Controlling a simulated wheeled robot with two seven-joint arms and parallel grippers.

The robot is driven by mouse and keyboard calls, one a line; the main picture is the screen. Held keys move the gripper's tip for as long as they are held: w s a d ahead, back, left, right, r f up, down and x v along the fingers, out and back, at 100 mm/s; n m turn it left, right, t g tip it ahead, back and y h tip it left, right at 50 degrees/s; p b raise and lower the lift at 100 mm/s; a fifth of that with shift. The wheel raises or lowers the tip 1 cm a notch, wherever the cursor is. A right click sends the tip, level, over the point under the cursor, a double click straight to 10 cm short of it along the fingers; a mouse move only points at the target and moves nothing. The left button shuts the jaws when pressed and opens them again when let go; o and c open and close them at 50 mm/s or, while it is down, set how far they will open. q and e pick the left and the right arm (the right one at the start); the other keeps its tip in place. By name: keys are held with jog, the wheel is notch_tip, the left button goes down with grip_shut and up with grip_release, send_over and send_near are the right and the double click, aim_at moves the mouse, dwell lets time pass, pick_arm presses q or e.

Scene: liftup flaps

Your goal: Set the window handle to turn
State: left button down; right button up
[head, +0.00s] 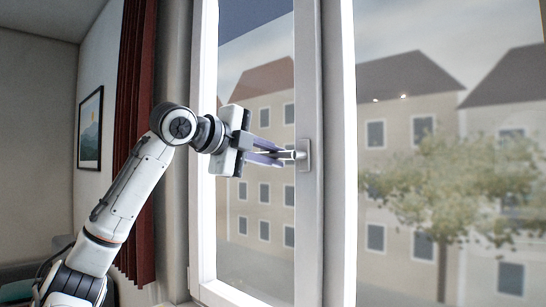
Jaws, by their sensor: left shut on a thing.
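The window handle (303,155) is a metal lever on a plate, on the right-hand white frame member of the left window sash. Its lever points left, about level, toward my gripper. My left gripper (286,155) comes in from the left in front of the glass. Its fingers are shut on the handle's lever, close to the plate. The fingers hide part of the lever. My right gripper is out of view.
The white window frame (339,200) stands upright to the right of the handle. A dark red curtain (131,120) hangs behind my left arm. A framed picture (90,130) is on the left wall. Buildings and a tree show through the glass.

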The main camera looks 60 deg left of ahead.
pick_arm(q)
jog(key=c, duration=1.7)
grip_release()
jog(key=shift+c, duration=0.2)
jog(key=shift+s+d+b, duration=0.1)
jog(key=shift+s+b, duration=0.2)
jog(key=shift+s, duration=0.2)
jog(key=b+v, duration=0.2)
jog(key=v, duration=0.7)
jog(key=shift+s+r, duration=0.15)
